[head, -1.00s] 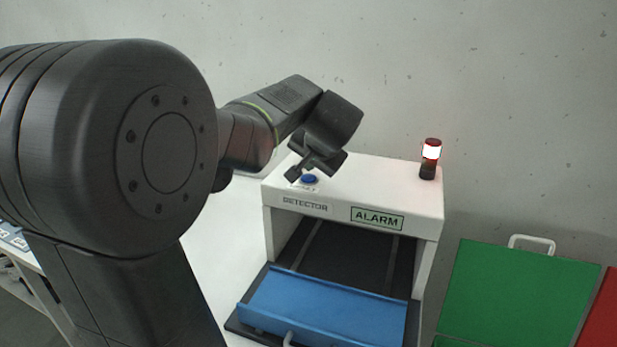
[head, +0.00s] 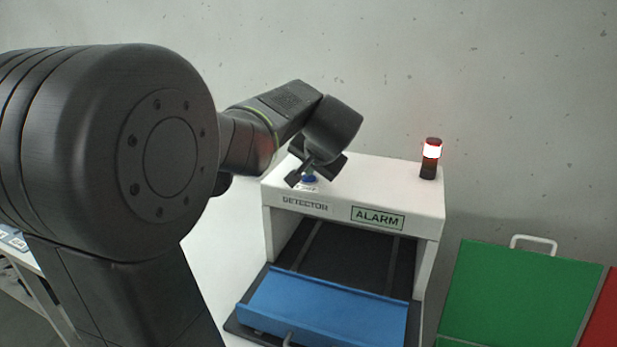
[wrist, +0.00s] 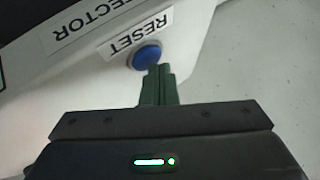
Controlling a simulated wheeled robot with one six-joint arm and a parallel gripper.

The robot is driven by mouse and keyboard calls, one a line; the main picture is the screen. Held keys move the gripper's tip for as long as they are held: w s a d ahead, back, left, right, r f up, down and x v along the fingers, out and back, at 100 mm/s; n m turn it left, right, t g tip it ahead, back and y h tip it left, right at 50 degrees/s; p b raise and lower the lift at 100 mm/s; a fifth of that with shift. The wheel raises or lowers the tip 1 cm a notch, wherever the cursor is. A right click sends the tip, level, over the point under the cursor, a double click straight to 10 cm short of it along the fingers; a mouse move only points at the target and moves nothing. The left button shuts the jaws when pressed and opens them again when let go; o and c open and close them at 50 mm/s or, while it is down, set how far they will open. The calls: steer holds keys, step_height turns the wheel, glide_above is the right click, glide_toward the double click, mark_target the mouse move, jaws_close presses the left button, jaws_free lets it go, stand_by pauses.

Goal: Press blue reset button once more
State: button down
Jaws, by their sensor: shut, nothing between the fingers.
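The blue reset button (head: 309,179) sits on the top of the white detector housing (head: 380,185), near its front left corner. The button also shows in the wrist view (wrist: 146,57), beside a RESET label (wrist: 139,36). My gripper (head: 308,173) is shut and empty. In the wrist view its closed fingertips (wrist: 157,70) overlap the near edge of the button. I cannot tell whether they touch it. In the head view the gripper partly hides the button. The ALARM sign (head: 377,218) is on the detector's front.
A beacon (head: 431,158) glows red and white on the detector's right top. A blue tray (head: 325,308) lies at the opening on the dark belt (head: 345,255). A green panel (head: 515,295) with a handle and a red one (head: 604,315) stand at the right.

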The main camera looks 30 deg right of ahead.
mark_target(309, 179)
steer(key=shift+f, duration=0.3)
steer(key=shift+r, duration=0.1)
stand_by(0.3)
steer(key=shift+r+p, duration=0.55)
steer(key=shift+r, duration=0.35)
steer(key=shift+r, duration=0.1)
steer(key=shift+r+p, duration=1.9)
steer(key=shift+r, duration=0.5)
steer(key=shift+a, duration=0.1)
